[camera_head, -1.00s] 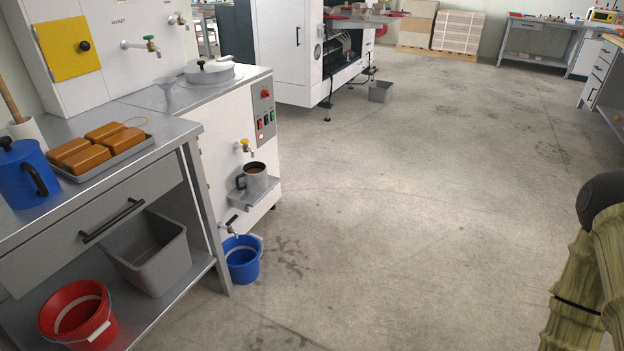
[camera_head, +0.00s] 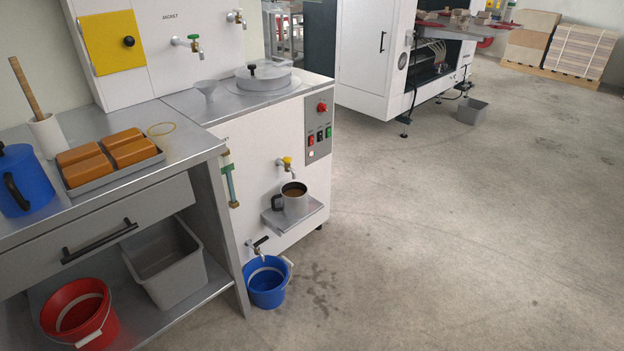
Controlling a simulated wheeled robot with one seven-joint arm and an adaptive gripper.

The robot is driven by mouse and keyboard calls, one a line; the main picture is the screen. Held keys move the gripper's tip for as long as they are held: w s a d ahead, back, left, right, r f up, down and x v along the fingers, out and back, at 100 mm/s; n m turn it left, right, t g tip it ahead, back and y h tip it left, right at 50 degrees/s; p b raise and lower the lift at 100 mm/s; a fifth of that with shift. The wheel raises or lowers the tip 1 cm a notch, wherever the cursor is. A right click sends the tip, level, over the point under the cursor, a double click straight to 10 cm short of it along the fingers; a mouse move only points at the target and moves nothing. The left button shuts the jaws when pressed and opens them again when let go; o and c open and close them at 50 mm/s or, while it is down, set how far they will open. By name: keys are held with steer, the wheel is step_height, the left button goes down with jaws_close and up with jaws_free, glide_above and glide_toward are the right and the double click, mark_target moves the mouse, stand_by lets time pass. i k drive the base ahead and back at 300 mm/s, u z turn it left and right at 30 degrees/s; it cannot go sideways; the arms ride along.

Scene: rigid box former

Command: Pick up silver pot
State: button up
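The silver pot (camera_head: 294,200) is a small grey metal pot with a black handle on its left side. It stands upright on a small metal shelf (camera_head: 313,211) on the front of the white machine, below a tap with a yellow handle (camera_head: 287,162). Brown liquid shows inside it. My gripper is not in view, so its place relative to the pot and whether it is open cannot be seen.
A blue bucket (camera_head: 265,283) stands on the floor below the shelf, under a lower tap (camera_head: 259,245). A metal workbench (camera_head: 190,150) on the left holds a blue jug (camera_head: 22,182) and a tray of orange-brown blocks (camera_head: 112,173).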

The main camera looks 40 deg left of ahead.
mark_target(294, 195)
steer(key=z, duration=0.05)
steer(key=i, duration=0.55)
steer(key=u, duration=2.15)
